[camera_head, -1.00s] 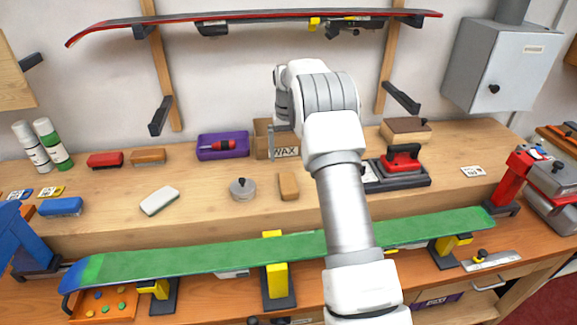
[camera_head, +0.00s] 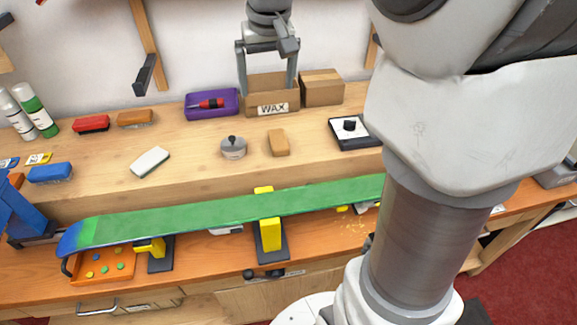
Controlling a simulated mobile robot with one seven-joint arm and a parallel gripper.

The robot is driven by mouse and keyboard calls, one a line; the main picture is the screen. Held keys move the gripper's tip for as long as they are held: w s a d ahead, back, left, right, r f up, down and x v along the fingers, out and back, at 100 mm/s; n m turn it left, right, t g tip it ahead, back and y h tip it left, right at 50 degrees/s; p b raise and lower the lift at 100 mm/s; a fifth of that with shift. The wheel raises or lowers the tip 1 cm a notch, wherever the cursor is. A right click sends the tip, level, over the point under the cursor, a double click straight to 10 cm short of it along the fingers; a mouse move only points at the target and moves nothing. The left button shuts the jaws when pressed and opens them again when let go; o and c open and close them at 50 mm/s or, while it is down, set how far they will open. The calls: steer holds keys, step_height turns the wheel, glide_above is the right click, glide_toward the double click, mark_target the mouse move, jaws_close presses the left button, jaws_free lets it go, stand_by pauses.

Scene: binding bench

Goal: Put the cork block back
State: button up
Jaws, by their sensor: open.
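A small tan block (camera_head: 279,142), cork-like in colour, lies on the raised wooden shelf of the bench, right of a round grey metal piece with a dark knob (camera_head: 233,148). My gripper (camera_head: 267,89) points down at the cardboard box marked WAX (camera_head: 272,97), behind the tan block. Its two fingers are spread wide, one near each side of the box, with nothing seen between them. I cannot tell whether the fingertips touch the box. The inside of the box is partly visible and no block shows in it.
A purple tray (camera_head: 222,108) with a red tool stands left of the WAX box; a closed carton (camera_head: 322,88) stands right of it. A white block (camera_head: 150,162) and a black-framed piece (camera_head: 352,132) lie nearby. The green ski or board (camera_head: 205,218) runs along the front. My arm hides the right side.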

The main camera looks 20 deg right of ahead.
steer(key=s+a+f+t, duration=0.1)
steer(key=s+a, duration=0.1)
steer(key=s, duration=0.8)
steer(key=s+a+f+n+t, duration=0.1)
steer(key=s+a, duration=0.1)
steer(key=s, duration=0.9)
steer(key=shift+s+a+f+t, duration=0.15)
steer(key=shift+a+f+t, duration=0.1)
steer(key=shift+t, duration=0.15)
